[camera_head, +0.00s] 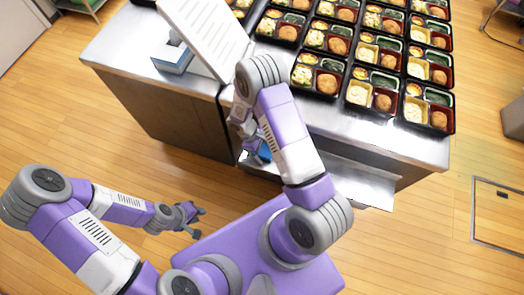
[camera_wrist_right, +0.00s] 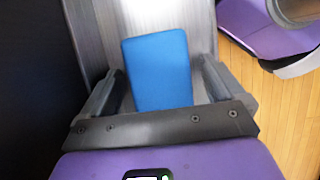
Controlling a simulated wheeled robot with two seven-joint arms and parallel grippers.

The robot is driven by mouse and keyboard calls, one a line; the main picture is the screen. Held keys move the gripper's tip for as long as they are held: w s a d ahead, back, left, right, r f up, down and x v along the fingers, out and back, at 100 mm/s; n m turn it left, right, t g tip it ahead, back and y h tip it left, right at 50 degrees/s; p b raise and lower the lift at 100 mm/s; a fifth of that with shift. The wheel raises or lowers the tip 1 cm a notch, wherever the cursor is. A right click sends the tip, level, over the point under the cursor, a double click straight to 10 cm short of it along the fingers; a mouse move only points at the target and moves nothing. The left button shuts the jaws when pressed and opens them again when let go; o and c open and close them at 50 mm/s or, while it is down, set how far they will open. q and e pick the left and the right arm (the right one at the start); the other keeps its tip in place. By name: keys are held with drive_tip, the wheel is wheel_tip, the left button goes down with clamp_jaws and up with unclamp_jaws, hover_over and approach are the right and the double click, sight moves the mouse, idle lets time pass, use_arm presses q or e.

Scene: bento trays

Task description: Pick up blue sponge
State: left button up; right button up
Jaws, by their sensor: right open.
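The blue sponge (camera_wrist_right: 158,70) is a flat rectangular block on a grey metal surface in the right wrist view. In the head view only a small blue part of it (camera_head: 264,151) shows beside my right arm, at the lower metal shelf. My right gripper (camera_wrist_right: 160,84) is open, with one finger on each side of the sponge in the picture. I cannot tell whether the fingers touch it or are still above it. My left gripper (camera_head: 197,222) is open and empty over the floor, away from the counter.
A metal counter (camera_head: 130,50) holds rows of filled black bento trays (camera_head: 318,75). A white slatted panel (camera_head: 205,35) and a blue-and-white box (camera_head: 173,57) stand at its left. The lower shelf (camera_head: 362,186) juts out in front. The wooden floor at left is clear.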

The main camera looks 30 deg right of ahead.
drive_tip(key=c, duration=1.1)
drive_tip(key=shift+r+p, duration=0.45)
drive_tip(key=shift+r, duration=0.05)
wheel_tip(320, 180, up, 28)
drive_tip(key=p, duration=0.5)
drive_tip(key=shift+f, duration=0.2)
